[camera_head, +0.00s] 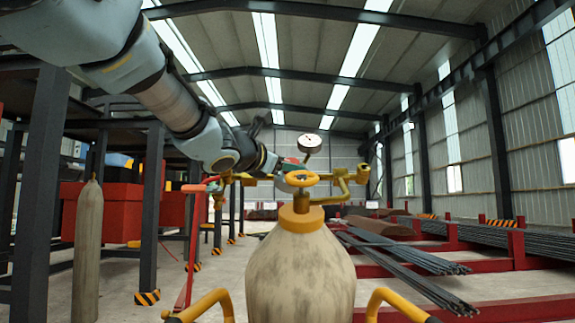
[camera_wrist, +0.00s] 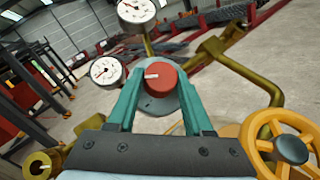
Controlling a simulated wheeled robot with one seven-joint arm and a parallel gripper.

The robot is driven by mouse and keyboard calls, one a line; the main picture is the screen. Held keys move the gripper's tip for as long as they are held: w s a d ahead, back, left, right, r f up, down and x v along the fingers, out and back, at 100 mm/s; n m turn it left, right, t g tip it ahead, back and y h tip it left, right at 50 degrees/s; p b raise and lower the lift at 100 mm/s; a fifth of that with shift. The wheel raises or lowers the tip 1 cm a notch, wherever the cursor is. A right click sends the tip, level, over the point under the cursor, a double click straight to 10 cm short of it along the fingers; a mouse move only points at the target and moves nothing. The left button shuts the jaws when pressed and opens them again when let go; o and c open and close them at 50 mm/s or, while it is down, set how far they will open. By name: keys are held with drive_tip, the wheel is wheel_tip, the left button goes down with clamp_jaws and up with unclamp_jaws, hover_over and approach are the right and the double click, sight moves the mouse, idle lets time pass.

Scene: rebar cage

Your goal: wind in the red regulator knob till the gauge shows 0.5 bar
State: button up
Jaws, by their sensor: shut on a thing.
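The red regulator knob (camera_wrist: 160,80) sits at the centre of the wrist view on a grey-green round body, with a white mark pointing left. My gripper (camera_wrist: 161,84) is shut on it, one green finger on each side. Two white dial gauges show in the wrist view: an upper gauge (camera_wrist: 137,9), cut by the top edge, and a lower gauge (camera_wrist: 106,70) left of the knob. Their needles are too small to read surely. In the head view one gauge (camera_head: 311,143) stands above the valve, and my gripper (camera_head: 291,165) is behind the yellow handwheel; the knob is not clear there.
The yellow handwheel (camera_head: 302,179) tops a large pale cylinder (camera_head: 300,275); it also shows at lower right in the wrist view (camera_wrist: 262,138). Brass pipes (camera_head: 345,185) branch right. A second cylinder (camera_head: 88,240) stands left by dark racks. Rebar bundles (camera_head: 405,265) lie right.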

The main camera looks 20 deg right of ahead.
clamp_jaws()
drive_tip(key=shift+w+r+m+g+p, duration=0.1)
drive_tip(key=shift+r+m+g+p, duration=0.5)
drive_tip(key=shift+p, duration=0.65)
drive_tip(key=shift+f+m+g+p, duration=0.1)
drive_tip(key=shift+m+g+p, duration=0.7)
drive_tip(key=shift+m+p, duration=0.3)
drive_tip(key=shift+f+m+g+p, duration=0.3)
drive_tip(key=shift+m+g+p, duration=0.25)
drive_tip(key=shift+m+g, duration=0.3)
drive_tip(key=o, duration=1.2)
unclamp_jaws()
drive_tip(key=shift+c, duration=0.2)
drive_tip(key=shift+a, duration=0.1)
drive_tip(key=b+v, duration=0.1)
drive_tip(key=v, duration=0.9)
drive_tip(key=shift+s+a+b, duration=0.2)
drive_tip(key=shift+a+b, duration=0.1)
drive_tip(key=shift+b, duration=0.05)
